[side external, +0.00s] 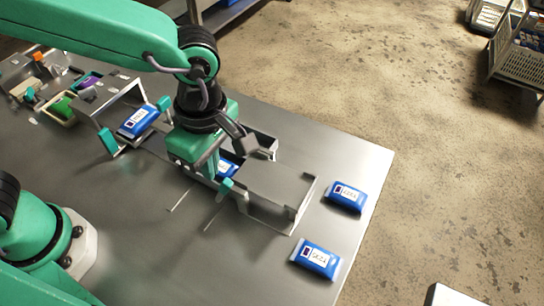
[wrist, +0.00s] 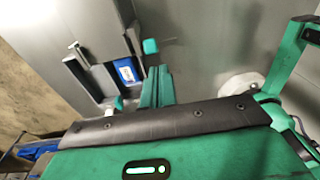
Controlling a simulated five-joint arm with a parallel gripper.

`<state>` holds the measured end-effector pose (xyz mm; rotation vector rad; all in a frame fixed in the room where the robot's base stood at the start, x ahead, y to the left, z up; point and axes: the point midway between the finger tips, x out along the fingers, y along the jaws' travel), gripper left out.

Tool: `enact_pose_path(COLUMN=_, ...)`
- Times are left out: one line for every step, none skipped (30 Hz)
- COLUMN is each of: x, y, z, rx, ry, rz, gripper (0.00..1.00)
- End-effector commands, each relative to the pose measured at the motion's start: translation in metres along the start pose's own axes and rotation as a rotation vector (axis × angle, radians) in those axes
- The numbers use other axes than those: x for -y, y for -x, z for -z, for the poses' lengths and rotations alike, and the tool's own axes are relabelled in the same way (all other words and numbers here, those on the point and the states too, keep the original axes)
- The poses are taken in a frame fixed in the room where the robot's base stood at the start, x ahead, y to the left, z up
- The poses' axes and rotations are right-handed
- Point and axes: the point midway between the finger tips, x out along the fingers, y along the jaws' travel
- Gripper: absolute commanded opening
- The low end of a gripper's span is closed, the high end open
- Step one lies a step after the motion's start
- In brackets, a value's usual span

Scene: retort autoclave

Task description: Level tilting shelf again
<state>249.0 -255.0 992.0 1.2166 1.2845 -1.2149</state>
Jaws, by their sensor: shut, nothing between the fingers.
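A grey metal unit (side external: 275,187) stands on the table under and beside my gripper. Its front part bears a blue pouch (side external: 229,170), partly hidden by my gripper; the pouch also shows in the wrist view (wrist: 126,71). A green tab (side external: 226,187) sits at that end. I cannot tell whether this shelf is level. A second grey unit (side external: 112,97) to the left carries a blue pouch (side external: 137,121) on a visibly sloping surface between two green tabs. My gripper (side external: 210,161) points down close to the middle unit's pouch end, shut and empty; its fingers (wrist: 156,82) show in the wrist view.
Two blue pouches (side external: 345,196) (side external: 317,258) lie on the right of the metal table (side external: 160,235). Coloured items in a tray (side external: 62,115) stand at far left. The table's front is largely clear. Baskets (side external: 520,55) stand beyond it at upper right.

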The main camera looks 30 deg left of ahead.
Motion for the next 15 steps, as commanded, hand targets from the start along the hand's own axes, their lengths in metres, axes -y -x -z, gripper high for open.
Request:
enact_pose_path(x=0.000, y=0.002, z=0.006, rx=-0.002, ry=0.006, rz=0.003, gripper=0.00)
enact_pose_path(x=0.000, y=0.003, z=0.010, rx=-0.004, ry=0.008, rz=0.006, gripper=0.00)
enact_pose_path(x=0.000, y=0.005, z=0.015, rx=-0.007, ry=0.011, rz=0.010, gripper=0.00)
enact_pose_path(x=0.000, y=0.006, z=0.019, rx=-0.008, ry=0.012, rz=0.012, gripper=0.00)
enact_pose_path(x=0.001, y=0.007, z=0.023, rx=-0.009, ry=0.014, rz=0.014, gripper=0.00)
enact_pose_path(x=0.001, y=0.010, z=0.022, rx=-0.011, ry=0.013, rz=0.016, gripper=0.00)
enact_pose_path(x=0.001, y=0.013, z=0.018, rx=-0.011, ry=0.011, rz=0.015, gripper=0.00)
enact_pose_path(x=0.001, y=0.015, z=0.016, rx=-0.012, ry=0.010, rz=0.015, gripper=0.00)
enact_pose_path(x=0.001, y=0.019, z=0.013, rx=-0.012, ry=0.011, rz=0.014, gripper=0.00)
enact_pose_path(x=0.002, y=0.022, z=0.010, rx=-0.013, ry=0.012, rz=0.015, gripper=0.00)
enact_pose_path(x=0.002, y=0.025, z=0.008, rx=-0.013, ry=0.011, rz=0.014, gripper=0.00)
enact_pose_path(x=0.002, y=0.029, z=0.004, rx=-0.014, ry=0.011, rz=0.014, gripper=0.00)
enact_pose_path(x=0.003, y=0.032, z=0.002, rx=-0.015, ry=0.011, rz=0.014, gripper=0.00)
enact_pose_path(x=0.003, y=0.035, z=-0.001, rx=-0.015, ry=0.011, rz=0.014, gripper=0.00)
enact_pose_path(x=0.003, y=0.040, z=-0.004, rx=-0.016, ry=0.012, rz=0.013, gripper=0.00)
